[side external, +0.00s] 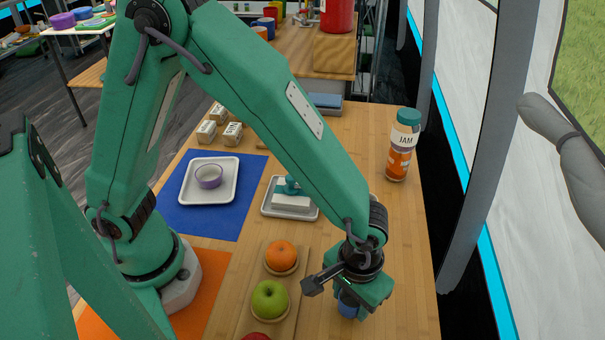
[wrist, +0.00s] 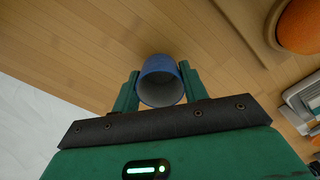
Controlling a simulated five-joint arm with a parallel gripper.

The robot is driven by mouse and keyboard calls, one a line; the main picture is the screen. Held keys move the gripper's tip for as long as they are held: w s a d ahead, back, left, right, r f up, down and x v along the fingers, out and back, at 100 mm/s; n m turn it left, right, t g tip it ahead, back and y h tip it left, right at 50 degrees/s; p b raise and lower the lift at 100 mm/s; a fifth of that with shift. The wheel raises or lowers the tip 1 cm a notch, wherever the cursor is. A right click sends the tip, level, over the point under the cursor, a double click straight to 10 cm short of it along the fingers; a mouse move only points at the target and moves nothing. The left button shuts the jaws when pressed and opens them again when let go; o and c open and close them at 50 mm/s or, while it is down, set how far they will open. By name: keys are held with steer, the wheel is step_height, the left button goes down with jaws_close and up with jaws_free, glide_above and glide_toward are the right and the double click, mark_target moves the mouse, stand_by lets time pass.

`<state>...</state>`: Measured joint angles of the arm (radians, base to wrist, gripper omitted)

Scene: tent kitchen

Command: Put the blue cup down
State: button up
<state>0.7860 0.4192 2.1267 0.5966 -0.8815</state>
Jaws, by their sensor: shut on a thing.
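The blue cup (wrist: 161,80) sits between the two fingers of my gripper (wrist: 159,88) in the wrist view, with its pale inside facing the camera. My gripper is shut on it. In the side view my gripper (side external: 352,296) points down over the right part of the wooden table, and a bit of the blue cup (side external: 347,311) shows below it. The rest of the cup is hidden there by the gripper. I cannot tell whether the cup touches the table.
A wooden board left of the gripper holds an orange (side external: 281,256) and a green apple (side external: 270,299). A tray (side external: 270,208) with a white block lies behind, and a jam bottle (side external: 402,146) stands at the back right. The table (side external: 405,250) right of the gripper is clear.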

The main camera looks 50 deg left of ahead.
steer(key=shift+f, duration=0.75)
steer(key=shift+f, duration=0.1)
steer(key=o, duration=1)
step_height(320, 180, up, 12)
steer(key=shift+r, duration=0.15)
stand_by(0.4)
